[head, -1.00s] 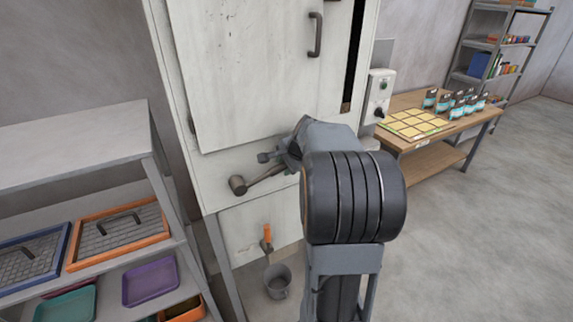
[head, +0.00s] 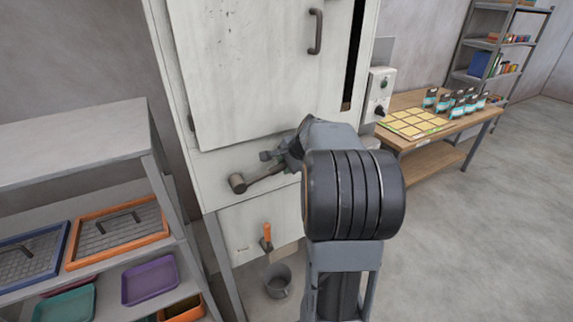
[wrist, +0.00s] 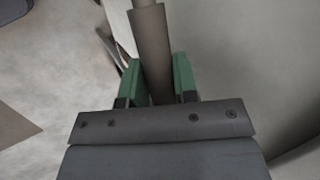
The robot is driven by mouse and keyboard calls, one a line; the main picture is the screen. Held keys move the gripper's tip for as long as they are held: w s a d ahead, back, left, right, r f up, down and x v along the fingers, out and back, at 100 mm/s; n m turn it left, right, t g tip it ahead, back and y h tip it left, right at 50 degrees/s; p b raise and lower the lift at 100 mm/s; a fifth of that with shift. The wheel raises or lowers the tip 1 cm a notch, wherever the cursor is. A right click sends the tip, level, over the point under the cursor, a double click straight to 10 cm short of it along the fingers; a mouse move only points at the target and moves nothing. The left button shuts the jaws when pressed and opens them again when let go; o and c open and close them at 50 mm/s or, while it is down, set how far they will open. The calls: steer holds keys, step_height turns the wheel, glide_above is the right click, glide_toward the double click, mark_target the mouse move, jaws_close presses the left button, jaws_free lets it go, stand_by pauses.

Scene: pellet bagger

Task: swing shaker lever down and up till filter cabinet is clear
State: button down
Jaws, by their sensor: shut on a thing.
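The filter cabinet (head: 250,85) is a tall, worn white cabinet with a dark door handle (head: 316,32). The shaker lever (head: 262,177) is a dark bar on its lower front, with a round hub (head: 237,184) at the left. The bar slants slightly up to the right towards my gripper. In the wrist view, my gripper (wrist: 158,75) has green fingers on both sides of the lever's brown grip (wrist: 150,35) and is shut on it. My arm hides the lever's right end in the head view.
Below the lever are an orange handle (head: 266,232) and a grey bucket (head: 278,281). A tray shelf (head: 85,150) stands close at the left. A control box (head: 380,85) and wooden table (head: 430,138) are at the right. The floor (head: 470,240) is clear at right.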

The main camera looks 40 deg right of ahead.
step_height(320, 180, down, 9)
steer(key=m+t+y+b, duration=0.1)
steer(key=m+y+b, duration=0.1)
steer(key=y+b, duration=0.3)
steer(key=shift+a+y+b, duration=0.4)
steer(key=shift+b, duration=0.2)
steer(key=shift+f, duration=0.1)
steer(key=c, duration=1.2)
jaws_free()
steer(key=shift+o, duration=0.2)
steer(key=shift+d, duration=0.1)
steer(key=v, duration=1.3)
steer(key=shift+s+d, duration=0.15)
steer(key=shift+s, duration=0.2)
